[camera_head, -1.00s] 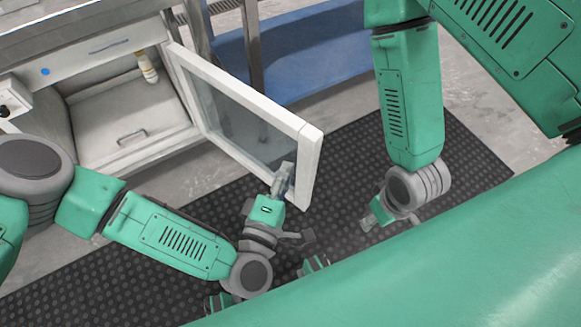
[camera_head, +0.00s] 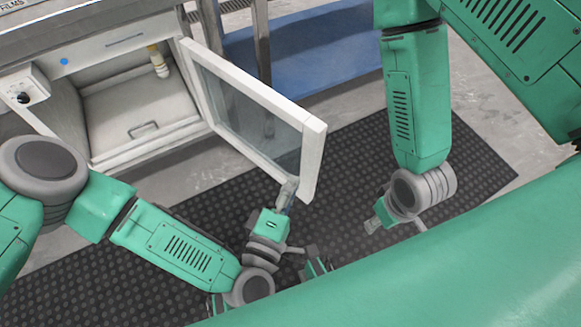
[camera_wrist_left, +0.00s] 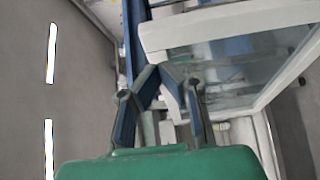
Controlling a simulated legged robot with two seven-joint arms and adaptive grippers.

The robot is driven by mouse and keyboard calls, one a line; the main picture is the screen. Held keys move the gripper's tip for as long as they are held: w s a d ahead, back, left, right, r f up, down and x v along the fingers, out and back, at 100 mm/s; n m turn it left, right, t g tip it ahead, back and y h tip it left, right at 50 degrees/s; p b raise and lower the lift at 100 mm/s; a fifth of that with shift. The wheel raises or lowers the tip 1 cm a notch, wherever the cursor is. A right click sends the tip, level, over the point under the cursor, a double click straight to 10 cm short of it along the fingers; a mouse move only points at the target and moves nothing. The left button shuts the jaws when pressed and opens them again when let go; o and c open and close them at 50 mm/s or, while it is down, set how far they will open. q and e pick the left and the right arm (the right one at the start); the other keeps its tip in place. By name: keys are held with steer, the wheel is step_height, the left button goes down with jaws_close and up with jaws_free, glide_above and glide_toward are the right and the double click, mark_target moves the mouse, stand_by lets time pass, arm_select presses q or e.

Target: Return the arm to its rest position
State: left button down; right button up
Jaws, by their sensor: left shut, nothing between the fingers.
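My left arm comes in from the left, and my left gripper (camera_head: 288,188) is just below the free lower corner of the open glass door (camera_head: 250,118). In the left wrist view, its fingers (camera_wrist_left: 158,72) are shut with nothing between them, and the white door frame (camera_wrist_left: 215,25) is close ahead and to the right. I cannot tell whether the gripper touches the door. My right arm hangs at the right, and its gripper (camera_head: 374,224) is small and partly hidden by the wrist, so its opening cannot be read.
The white cabinet (camera_head: 110,70) stands open at upper left, with a small yellow-topped bottle (camera_head: 158,62) inside and a handle on its inner floor panel. A blue platform (camera_head: 320,50) lies behind the door. The dark dotted mat (camera_head: 345,150) is clear between my arms.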

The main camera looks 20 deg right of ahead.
arm_select(q)
steer(key=s+p, duration=0.1)
steer(key=s, duration=0.5)
steer(key=s+a+f+m+g+y+p, duration=0.1)
steer(key=a+f+m+g+y+p, duration=0.2)
steer(key=a, duration=0.4)
steer(key=a+f+m+g+y+p, duration=0.1)
steer(key=a+f+m+g, duration=0.2)
steer(key=a+m+g, duration=0.4)
arm_select(e)
step_height(320, 180, up, 7)
steer(key=p, duration=0.2)
steer(key=shift+d+r, duration=0.2)
arm_select(q)
steer(key=s+a+r+g+y, duration=0.1)
steer(key=a+y, duration=0.3)
steer(key=a, duration=0.8)
steer(key=s+a+r+g+y, duration=0.1)
steer(key=s+a+r+y, duration=0.2)
steer(key=a, duration=0.9)
steer(key=shift+s+a+r+g+y, duration=0.15)
steer(key=shift+a+r+g+y, duration=0.1)
steer(key=shift+r+g+y, duration=0.25)
arm_select(e)
steer(key=shift+w+d+f, duration=0.1)
steer(key=shift+d, duration=0.1)
steer(key=shift+c, duration=0.4)
steer(key=shift+w, duration=0.1)
steer(key=shift+c, duration=0.3)
